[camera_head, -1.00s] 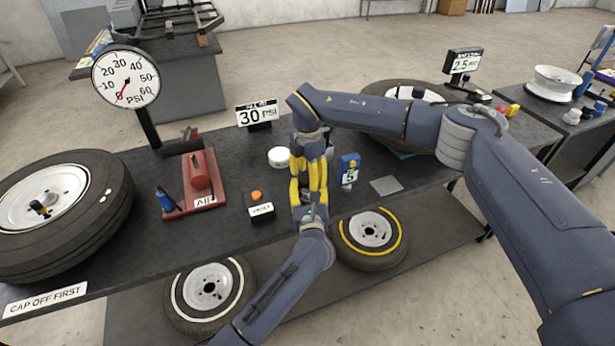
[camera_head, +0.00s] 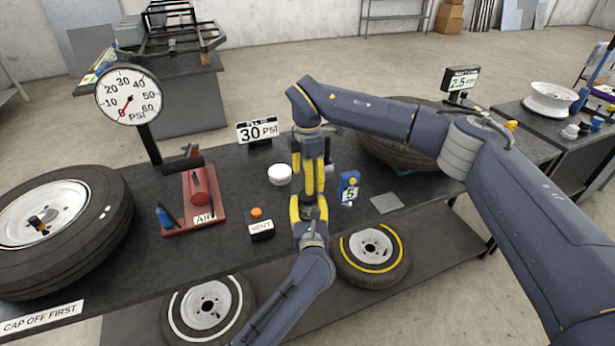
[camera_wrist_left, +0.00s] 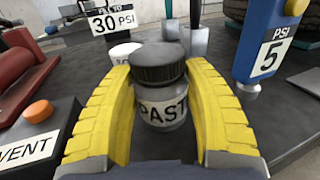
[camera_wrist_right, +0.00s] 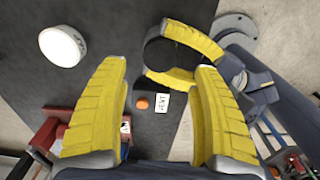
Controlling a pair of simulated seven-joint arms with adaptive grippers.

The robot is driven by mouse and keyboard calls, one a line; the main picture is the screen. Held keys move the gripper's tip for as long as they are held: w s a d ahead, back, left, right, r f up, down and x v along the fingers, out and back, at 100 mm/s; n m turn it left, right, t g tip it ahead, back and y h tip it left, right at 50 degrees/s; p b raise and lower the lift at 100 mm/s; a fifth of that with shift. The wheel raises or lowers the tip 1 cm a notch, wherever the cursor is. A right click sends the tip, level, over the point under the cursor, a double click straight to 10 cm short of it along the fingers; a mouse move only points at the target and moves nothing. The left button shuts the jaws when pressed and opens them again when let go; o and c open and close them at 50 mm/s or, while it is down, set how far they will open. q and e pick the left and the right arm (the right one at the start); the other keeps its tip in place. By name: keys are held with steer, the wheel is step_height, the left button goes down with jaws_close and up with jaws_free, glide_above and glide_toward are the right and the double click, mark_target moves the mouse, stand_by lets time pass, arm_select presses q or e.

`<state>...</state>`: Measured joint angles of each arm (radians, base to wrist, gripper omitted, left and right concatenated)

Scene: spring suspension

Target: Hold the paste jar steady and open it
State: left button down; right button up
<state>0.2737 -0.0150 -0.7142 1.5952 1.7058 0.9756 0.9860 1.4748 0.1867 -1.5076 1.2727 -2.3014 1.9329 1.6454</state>
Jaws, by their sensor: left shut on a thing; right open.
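The paste jar (camera_wrist_left: 162,108) stands upright in the left wrist view, a grey jar with a white PASTE label and a dark ribbed lid (camera_wrist_left: 157,65) on it. My left gripper (camera_head: 309,205) is shut around the jar body, one yellow finger on each side. My right gripper (camera_head: 313,188) points down from above, open and empty. In the right wrist view the dark lid (camera_wrist_right: 160,54) is beyond and between its fingertips, apart from them. In the head view my grippers mostly hide the jar.
A white round container (camera_head: 280,174) stands just behind and left of the jar. An orange-button VENT box (camera_head: 260,226) is left, a blue PSI 5 gauge (camera_head: 348,188) right. A red AIR unit (camera_head: 197,200) and large tyre (camera_head: 65,225) are farther left. A flat grey plate (camera_head: 386,203) lies right.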

mark_target(308, 206)
steer(key=shift+f, duration=3.3)
steer(key=c, duration=1.4)
steer(key=shift+n, duration=1.7)
steer(key=o, duration=1.3)
steer(key=shift+c, duration=0.2)
steer(key=shift+r, duration=0.1)
